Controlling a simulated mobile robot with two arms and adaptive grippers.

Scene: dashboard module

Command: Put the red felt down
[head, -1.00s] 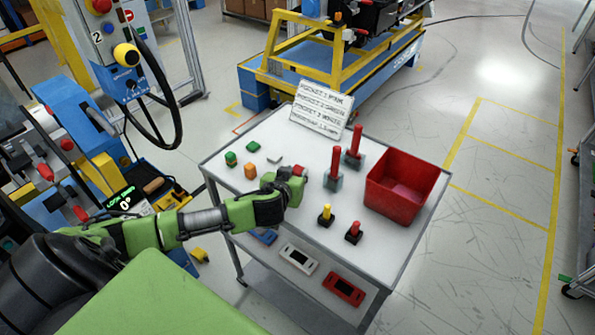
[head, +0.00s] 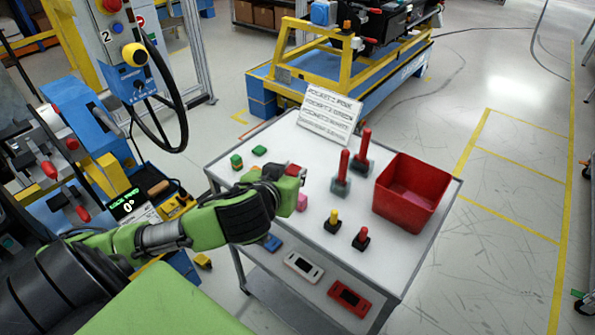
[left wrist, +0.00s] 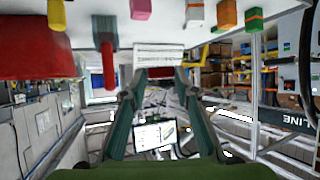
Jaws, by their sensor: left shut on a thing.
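My left gripper (head: 292,182) reaches in from the left over the white table. It is shut on the red felt (head: 293,169), a small red piece at its fingertips, partly hidden by the gripper. In the left wrist view the red felt (left wrist: 160,72) shows between the two fingertips, clear of the table's blocks. My right gripper is not in view.
The white table (head: 320,180) carries a pink block (head: 302,201), green pieces (head: 259,150), red-handled tools (head: 343,172), a yellow-knobbed piece (head: 333,221) and a red bin (head: 410,190). A sign (head: 329,114) stands at the back. Coloured cases (head: 303,266) lie on the lower shelf.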

